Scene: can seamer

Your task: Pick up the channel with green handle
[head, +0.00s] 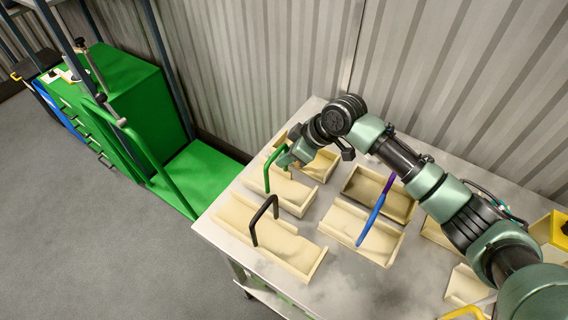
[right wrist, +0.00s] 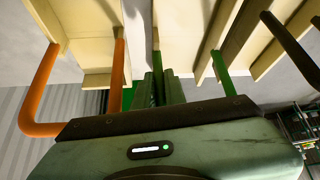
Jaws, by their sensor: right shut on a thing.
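The channel with green handle (head: 291,195) is a cream trough on the left part of the table, and its green handle (head: 267,172) arches over it. My right gripper (head: 284,161) is at the top of this handle and is shut on it. The grip itself is partly hidden by the gripper body. The channel appears to rest on the table; a small gap under it cannot be told. My left gripper is not in view.
The table (head: 325,290) holds several other cream channels. Close by are ones with a black handle (head: 263,218), an orange handle (right wrist: 42,95) and a blue handle (head: 371,220). A corrugated wall (head: 270,60) stands behind, and a green cabinet (head: 150,105) at left.

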